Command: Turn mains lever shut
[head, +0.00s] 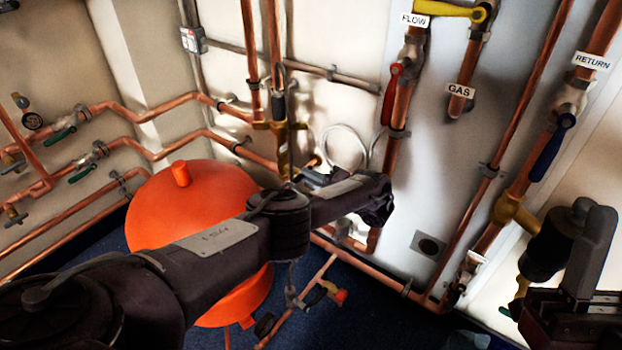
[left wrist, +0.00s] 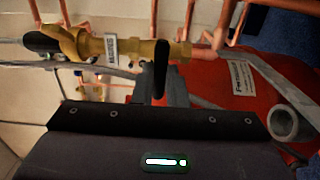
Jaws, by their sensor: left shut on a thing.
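My left arm crosses the head view from the left, and its gripper (head: 318,179) is mostly hidden behind the wrist, near the pipework past the orange vessel. I take this as the mains lever. It stands in front of a brass valve body (left wrist: 146,52) on a pipe. In the head view the lever is hidden by my arm. My right gripper (head: 594,262) is at the lower right edge; its jaw opening is unclear.
An orange vessel (head: 165,212) stands under my left arm. Copper pipes run along the wall, with a red lever (head: 390,95) under FLOW, a yellow lever (head: 447,9) and a blue lever (head: 552,147) by RETURN. Several green levers are at left. Blue floor (head: 330,325) shows below.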

